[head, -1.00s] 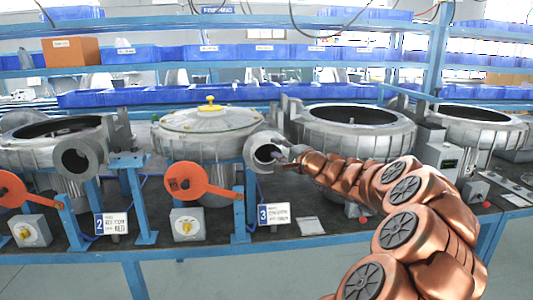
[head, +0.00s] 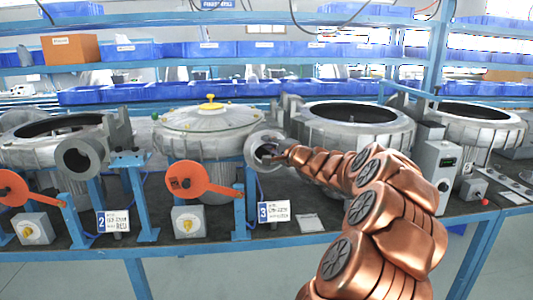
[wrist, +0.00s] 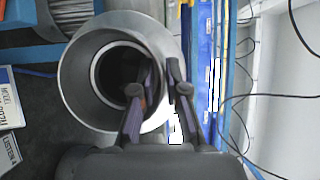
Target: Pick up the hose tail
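No separate part that I can be sure is the hose tail shows. A grey flared pipe mouth (head: 257,160) opens towards me at the side of the third blower in the head view. In the wrist view the flared mouth (wrist: 80,75) fills the left and middle, with a dark round bore inside. My gripper (head: 276,157) is at this mouth. In the wrist view its two dark fingers (wrist: 162,72) stand apart over the right part of the mouth and its rim. I see nothing held between them, and contact with the rim cannot be told.
Blower housings stand along the bench, one with a yellow-knobbed lid (head: 210,118). Orange-handled levers (head: 187,180) stand at the front edge, with a "3" sign (head: 274,211) below my gripper. A grey control box (head: 437,172) stands right of my arm. Blue bins (head: 160,93) line the back.

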